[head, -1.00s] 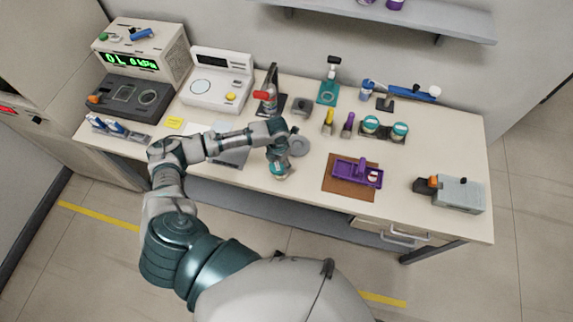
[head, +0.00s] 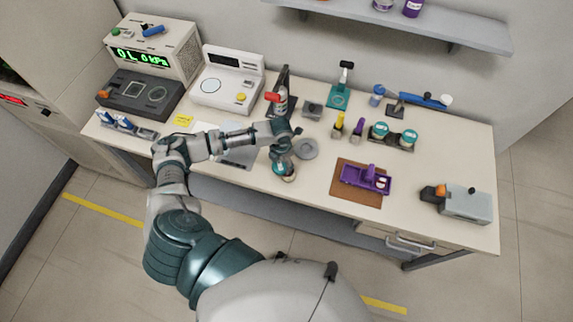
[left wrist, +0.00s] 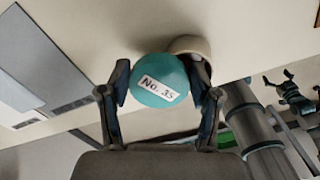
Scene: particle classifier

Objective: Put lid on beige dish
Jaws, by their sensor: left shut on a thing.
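My left gripper (head: 281,158) is shut on a round teal lid (left wrist: 158,82) with a white label reading "No. 35". The lid sits between both fingers in the left wrist view. In the head view the lid (head: 278,167) shows under the gripper near the bench's front edge. The beige dish (left wrist: 190,45) shows partly behind the lid, offset to its upper right in the wrist view; the lid and a finger hide part of it. In the head view the dish (head: 290,176) peeks out at the lid's lower right. Whether lid and dish touch, I cannot tell. My right gripper is not clearly seen.
A grey round plate (head: 306,149) lies just right of the gripper. A purple tray (head: 352,176) on a brown mat (head: 357,197) is farther right. Two teal-lidded jars (head: 409,137) stand in a dark holder behind. The bench front edge is close to the dish.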

